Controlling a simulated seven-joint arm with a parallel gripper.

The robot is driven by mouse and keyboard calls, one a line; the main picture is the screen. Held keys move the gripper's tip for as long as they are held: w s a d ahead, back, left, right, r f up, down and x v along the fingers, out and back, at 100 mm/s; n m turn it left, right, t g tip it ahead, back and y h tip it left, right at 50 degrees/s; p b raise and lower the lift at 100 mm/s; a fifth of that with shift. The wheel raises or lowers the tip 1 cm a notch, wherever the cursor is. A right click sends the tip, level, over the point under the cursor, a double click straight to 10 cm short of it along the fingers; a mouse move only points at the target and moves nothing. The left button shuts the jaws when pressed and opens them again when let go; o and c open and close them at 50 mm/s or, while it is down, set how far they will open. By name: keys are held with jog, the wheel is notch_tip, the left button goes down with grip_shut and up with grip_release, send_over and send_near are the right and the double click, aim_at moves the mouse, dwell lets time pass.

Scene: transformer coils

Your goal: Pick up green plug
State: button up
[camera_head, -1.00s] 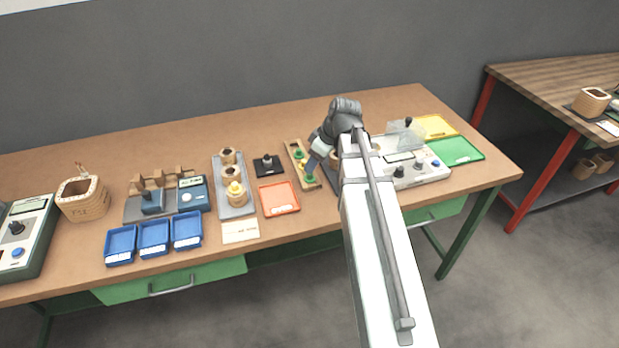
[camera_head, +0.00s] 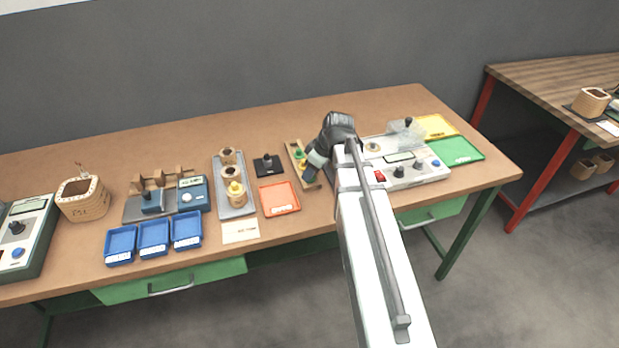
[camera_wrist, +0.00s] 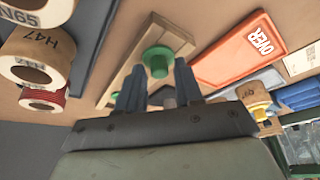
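A green plug (camera_wrist: 158,60) with a round flange stands on a wooden rack (camera_wrist: 128,68) in the wrist view. My gripper (camera_wrist: 158,80) is open. Its two blue-grey fingers lie on either side of the plug's near side, with a gap between them and nothing clearly held.
An orange-red tray (camera_wrist: 225,55) lies beside the rack. A coil with a yellow plug (camera_wrist: 256,98) stands near it. Several labelled coils (camera_wrist: 40,55) are on the rack's other side. A black base with a post (camera_head: 267,164) and a tester box (camera_head: 415,172) flank the rack.

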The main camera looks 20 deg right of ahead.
grip_shut()
jog(key=shift+r, duration=0.15)
notch_tip(320, 180, up, 9)
jog(key=w+a+n+g, duration=0.1)
jog(key=w+a+n, duration=0.2)
jog(key=a, duration=0.8)
jog(key=w+a+n+g+y, duration=0.1)
jog(key=w+a+n, duration=0.2)
jog(key=a, duration=0.9)
jog(key=shift+w+a, duration=0.15)
jog(key=shift+w, duration=0.6)
